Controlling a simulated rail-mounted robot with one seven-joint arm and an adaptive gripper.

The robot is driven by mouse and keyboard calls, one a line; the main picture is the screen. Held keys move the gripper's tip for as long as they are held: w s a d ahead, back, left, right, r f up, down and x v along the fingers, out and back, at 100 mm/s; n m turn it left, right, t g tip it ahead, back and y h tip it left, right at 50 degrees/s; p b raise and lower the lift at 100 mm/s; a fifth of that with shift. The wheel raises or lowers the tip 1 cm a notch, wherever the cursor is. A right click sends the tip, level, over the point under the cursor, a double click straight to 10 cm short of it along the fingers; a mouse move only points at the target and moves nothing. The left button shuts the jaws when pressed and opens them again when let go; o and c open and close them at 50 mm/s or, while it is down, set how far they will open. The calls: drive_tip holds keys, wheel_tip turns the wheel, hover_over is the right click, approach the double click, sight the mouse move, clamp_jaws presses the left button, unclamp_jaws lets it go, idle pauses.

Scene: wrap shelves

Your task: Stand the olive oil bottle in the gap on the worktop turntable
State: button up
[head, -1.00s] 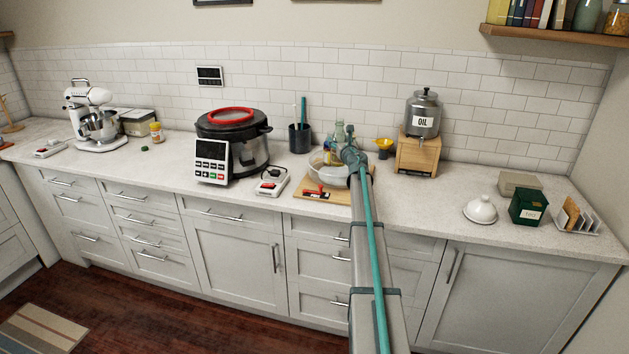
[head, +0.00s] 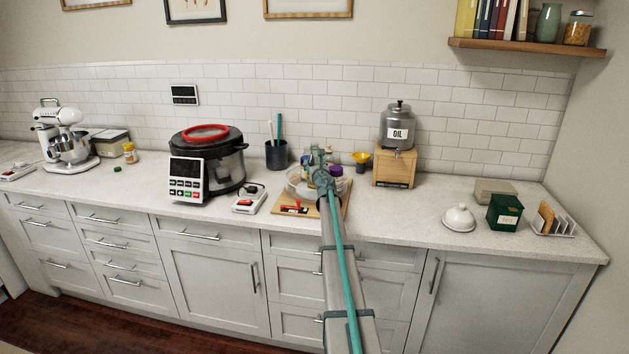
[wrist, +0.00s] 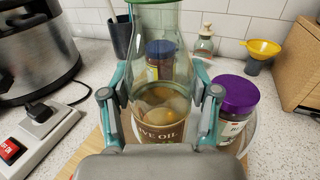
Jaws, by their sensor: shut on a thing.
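My gripper (wrist: 160,112) is shut on the olive oil bottle (wrist: 152,62), a clear, greenish glass bottle with a brown label ending in "VE OIL". The bottle looks upright in the wrist view; its base is hidden behind my gripper. In the head view my gripper (head: 322,180) is over the turntable (head: 293,188), a round clear tray on a wooden board, and largely hides the bottle. A purple-lidded jar (wrist: 237,96) stands close to the right finger. A blue-lidded jar (wrist: 160,58) shows through the bottle's glass. I cannot tell whether the bottle's base touches the turntable.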

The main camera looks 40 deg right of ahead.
drive_tip(key=shift+f+b, duration=0.95)
drive_tip(key=shift+f, duration=1)
drive_tip(key=shift+f, duration=0.1)
drive_tip(key=shift+f, duration=0.15)
drive_tip(key=o, duration=1.6)
drive_tip(key=shift+r, duration=0.2)
drive_tip(key=shift+s+a, duration=0.15)
drive_tip(key=shift+s, duration=0.05)
drive_tip(key=b+v, duration=0.1)
drive_tip(key=v, duration=1)
drive_tip(key=shift+s+a, duration=0.15)
drive_tip(key=shift+s, duration=0.15)
